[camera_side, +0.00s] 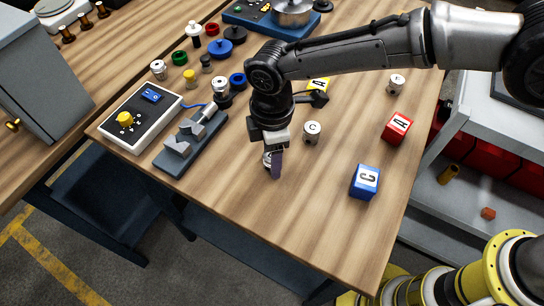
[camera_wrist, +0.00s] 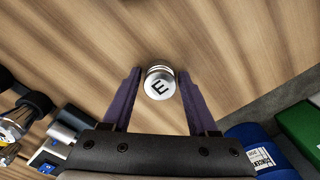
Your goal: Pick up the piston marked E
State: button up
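The piston marked E (camera_wrist: 159,85) is a small silver cylinder with a black E on its round top. In the wrist view it stands upright on the wooden table between the two purple fingers of my gripper (camera_wrist: 160,88). A gap shows on each side of it, so the fingers are open around it and apart from it. In the side view my gripper (camera_side: 272,164) points down near the table's front edge, and its fingers hide most of the piston (camera_side: 266,160). A piston marked C (camera_side: 312,130) stands to the right of my gripper.
A red block marked A (camera_side: 397,128) and a blue block marked C (camera_side: 365,181) lie to the right. A grey V-block fixture (camera_side: 178,147) and a control box (camera_side: 140,118) stand to the left. Another piston (camera_side: 396,84) stands at the back right. The table front is clear.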

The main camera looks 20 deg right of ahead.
grip_shut()
jog(key=shift+r, duration=0.1)
